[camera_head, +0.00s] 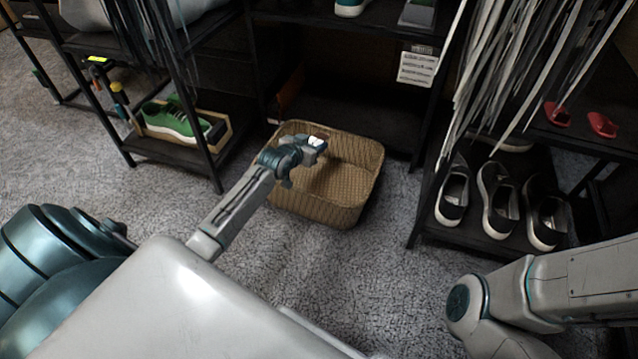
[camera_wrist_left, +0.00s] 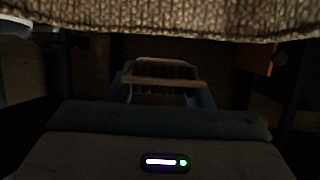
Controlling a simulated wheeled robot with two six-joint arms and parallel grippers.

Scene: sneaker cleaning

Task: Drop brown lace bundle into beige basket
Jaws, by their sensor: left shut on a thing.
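The beige woven basket (camera_head: 345,200) stands on the carpet in front of the shelf, and its inside looks empty where I can see it. My left gripper (camera_head: 318,143) reaches over the basket's back-left part. It is shut on the brown lace bundle, which shows between the fingers in the left wrist view (camera_wrist_left: 165,88). In the head view the bundle is mostly hidden by the gripper. The basket's woven wall (camera_wrist_left: 160,15) fills the top of the dark left wrist view. My right gripper is out of view; only part of that arm shows at the lower right.
Black shelves stand behind and on both sides of the basket. A green shoe (camera_head: 178,122) sits in a tray on the left shelf. Dark sneakers (camera_head: 498,200) stand on the right rack, under hanging grey laces (camera_head: 500,80). Carpet (camera_head: 340,270) is clear in front of the basket.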

